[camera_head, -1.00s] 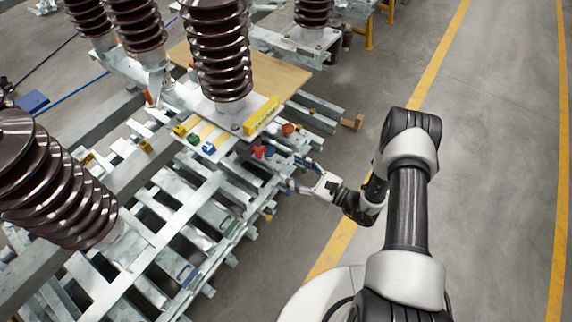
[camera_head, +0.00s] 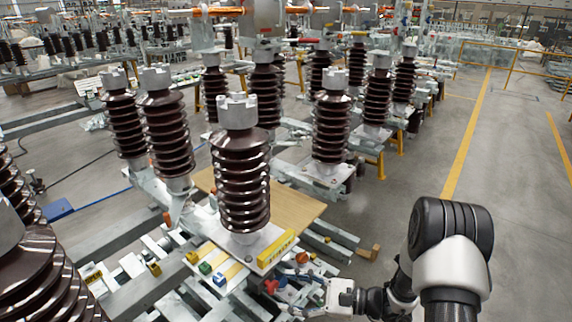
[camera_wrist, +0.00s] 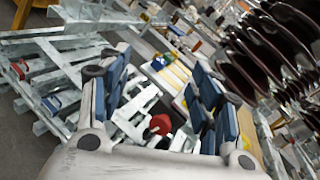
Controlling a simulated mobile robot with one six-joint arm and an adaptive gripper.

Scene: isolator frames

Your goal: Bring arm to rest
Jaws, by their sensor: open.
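My arm (camera_head: 455,265) reaches in from the lower right in the head view, bent at a dark joint with a white cover. My gripper (camera_head: 288,302) is low in that view, beside the front edge of the insulator frame (camera_head: 150,290), next to a red knob (camera_head: 271,286). In the wrist view my gripper (camera_wrist: 160,88) has its two blue-padded fingers wide apart with nothing held between them. A red round knob (camera_wrist: 161,124) shows past the fingers there. Whether a finger touches the frame cannot be told.
More insulators fill the back. Grey floor with a yellow line (camera_head: 465,150) is clear at right.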

